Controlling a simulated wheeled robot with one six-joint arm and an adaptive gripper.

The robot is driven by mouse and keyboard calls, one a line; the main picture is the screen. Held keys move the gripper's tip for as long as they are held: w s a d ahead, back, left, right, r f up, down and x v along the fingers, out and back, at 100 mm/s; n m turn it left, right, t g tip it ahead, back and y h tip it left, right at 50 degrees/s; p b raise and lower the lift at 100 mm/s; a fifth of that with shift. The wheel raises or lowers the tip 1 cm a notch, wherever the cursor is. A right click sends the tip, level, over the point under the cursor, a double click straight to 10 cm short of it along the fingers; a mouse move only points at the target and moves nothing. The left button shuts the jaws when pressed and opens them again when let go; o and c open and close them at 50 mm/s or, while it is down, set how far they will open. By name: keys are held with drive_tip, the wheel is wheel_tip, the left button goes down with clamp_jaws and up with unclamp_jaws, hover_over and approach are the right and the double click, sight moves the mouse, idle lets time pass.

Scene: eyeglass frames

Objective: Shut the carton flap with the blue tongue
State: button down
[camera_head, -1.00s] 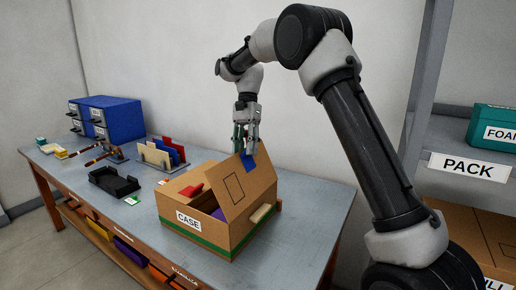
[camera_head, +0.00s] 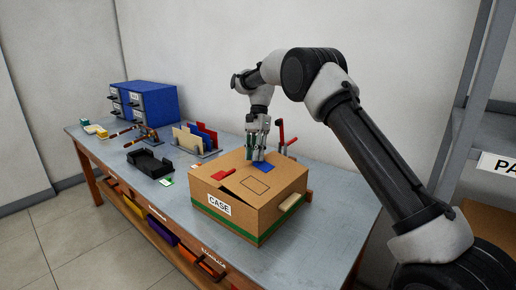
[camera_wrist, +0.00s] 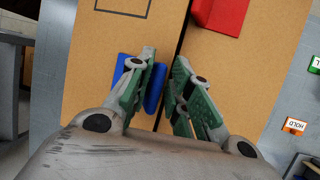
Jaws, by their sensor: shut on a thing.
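The brown carton (camera_head: 225,222), labelled CASE, stands on the bench with a green band around its base. Its flap with a printed rectangle (camera_head: 256,186) lies almost flat over the top. A dark gap shows along its front left edge, beside the other flap. The blue tongue (camera_head: 264,167) is at the flap's far edge; in the wrist view it (camera_wrist: 154,88) shows between and beside the fingers. My gripper (camera_head: 257,159) is shut on the blue tongue. A red tongue (camera_head: 222,173) lies on the other flap, apart from my fingers.
A red-handled lever (camera_head: 283,138) stands just behind the carton. A black tray (camera_head: 150,163) and a rack of coloured panels (camera_head: 197,138) are to the left. A blue drawer cabinet (camera_head: 150,103) is farther back. Bare bench (camera_head: 335,205) lies right of the carton.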

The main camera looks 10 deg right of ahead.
drive_tip(key=shift+w+a+f, duration=0.1)
drive_tip(key=shift+a+f, duration=0.05)
drive_tip(key=shift+f, duration=0.25)
drive_tip(key=shift+w+a+f, duration=0.1)
drive_tip(key=shift+a+f, duration=0.05)
drive_tip(key=shift+f, duration=0.25)
drive_tip(key=c, duration=0.9)
unclamp_jaws()
drive_tip(key=v, duration=0.7)
drive_tip(key=shift+w+r, duration=0.15)
drive_tip(key=shift+r, duration=0.05)
